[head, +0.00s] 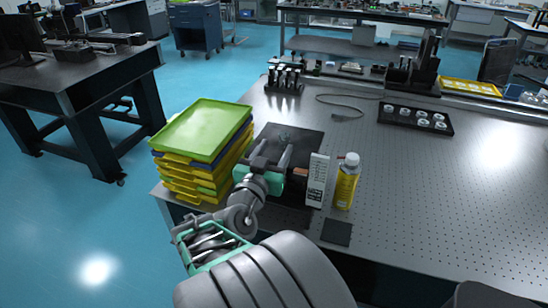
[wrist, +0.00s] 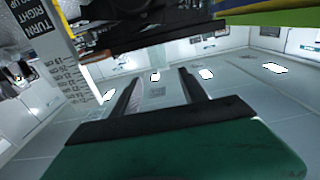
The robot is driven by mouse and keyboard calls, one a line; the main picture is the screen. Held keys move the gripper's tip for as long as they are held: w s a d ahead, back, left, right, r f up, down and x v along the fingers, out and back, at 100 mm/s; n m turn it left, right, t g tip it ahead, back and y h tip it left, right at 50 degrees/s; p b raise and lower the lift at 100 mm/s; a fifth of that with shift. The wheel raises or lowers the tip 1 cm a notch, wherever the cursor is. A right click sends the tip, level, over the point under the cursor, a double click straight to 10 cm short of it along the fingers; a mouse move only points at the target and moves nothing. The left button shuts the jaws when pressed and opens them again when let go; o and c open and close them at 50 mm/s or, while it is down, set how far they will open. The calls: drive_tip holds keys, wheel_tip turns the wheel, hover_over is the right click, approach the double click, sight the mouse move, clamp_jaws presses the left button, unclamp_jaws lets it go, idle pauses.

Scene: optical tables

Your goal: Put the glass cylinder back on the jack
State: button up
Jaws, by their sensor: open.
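My gripper (head: 274,149) is open over a dark square surface (head: 307,140) at the table's left side. It also shows in the wrist view (wrist: 157,78), its two dark fingers apart. A small, faint clear shape (head: 284,138) lies just beyond the fingertips; it may be the glass cylinder, but I cannot tell. In the wrist view a faint pale outline shows beside the left finger, and I cannot tell whether it is glass. I cannot make out the jack clearly; my arm and gripper hide part of this area.
Stacked yellow trays with a green top (head: 205,130) stand close left of my gripper. A white printed box (head: 317,180) and a yellow bottle (head: 346,182) stand close right. A black tray of round parts (head: 415,119) lies farther right. The table's right front is clear.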

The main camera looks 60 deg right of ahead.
drive_tip(key=shift+s+a, duration=0.1)
drive_tip(key=shift+a, duration=0.4)
drive_tip(key=w+a+f+n+t+y, duration=0.2)
drive_tip(key=w+a+f+n+y, duration=0.2)
drive_tip(key=w+a+f+y, duration=0.55)
drive_tip(key=w+a+f+n+y, duration=0.2)
drive_tip(key=w+a+n, duration=0.1)
drive_tip(key=a, duration=0.6)
drive_tip(key=w+a+f+n+y, duration=0.2)
drive_tip(key=a+n+y, duration=0.1)
drive_tip(key=a, duration=0.6)
drive_tip(key=s+a+n+g+y, duration=0.1)
drive_tip(key=s+a+n, duration=0.1)
drive_tip(key=a, duration=0.3)
drive_tip(key=s+a+n+g+y, duration=0.1)
drive_tip(key=s+a+n+y, duration=0.1)
drive_tip(key=a+n, duration=0.2)
drive_tip(key=shift+a, duration=1.2)
drive_tip(key=r+p, duration=0.3)
drive_tip(key=r, duration=0.1)
drive_tip(key=shift+w, duration=0.3)
